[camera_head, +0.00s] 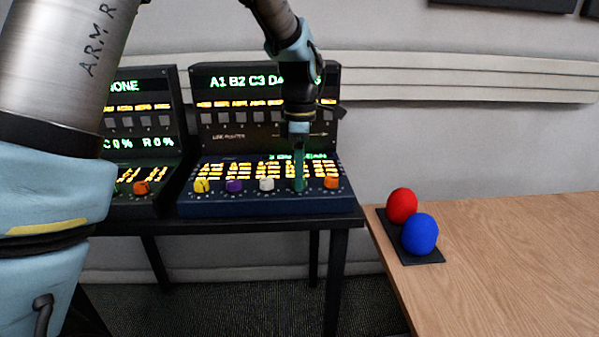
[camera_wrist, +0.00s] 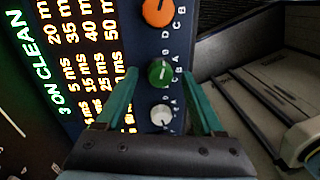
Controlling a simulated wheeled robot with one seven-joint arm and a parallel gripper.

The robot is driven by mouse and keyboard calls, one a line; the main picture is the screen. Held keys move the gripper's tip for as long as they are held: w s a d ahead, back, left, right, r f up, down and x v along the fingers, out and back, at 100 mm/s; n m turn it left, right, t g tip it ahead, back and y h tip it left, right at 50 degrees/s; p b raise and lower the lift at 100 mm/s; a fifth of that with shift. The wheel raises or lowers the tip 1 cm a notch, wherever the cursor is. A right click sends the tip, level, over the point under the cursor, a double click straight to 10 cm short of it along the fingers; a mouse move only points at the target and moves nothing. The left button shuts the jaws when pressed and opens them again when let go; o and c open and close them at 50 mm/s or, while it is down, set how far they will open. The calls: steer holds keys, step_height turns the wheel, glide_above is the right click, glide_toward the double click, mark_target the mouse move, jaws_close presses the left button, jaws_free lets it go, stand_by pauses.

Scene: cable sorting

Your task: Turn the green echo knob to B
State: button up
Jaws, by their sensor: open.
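The green knob (camera_wrist: 160,74) sits on the console front between the orange knob (camera_wrist: 158,12) and the white knob (camera_wrist: 161,116) in the wrist view. A small white mark shows on its face, and letters run along its right side. My gripper (camera_wrist: 160,82) is open, with one teal finger on each side of the green knob. I cannot tell whether either finger touches it. In the head view my gripper (camera_head: 299,180) points down at the right console (camera_head: 265,205) and hides the green knob there.
The yellow knob (camera_head: 202,186), purple knob (camera_head: 234,186) and another orange knob (camera_head: 141,188) on the left console stand in the head view. A red ball (camera_head: 402,205) and a blue ball (camera_head: 420,234) rest on a black tray (camera_head: 425,259) on the wooden table (camera_head: 500,255).

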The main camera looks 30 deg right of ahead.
steer(key=shift+f, duration=0.25)
jaws_close()
stand_by(0.4)
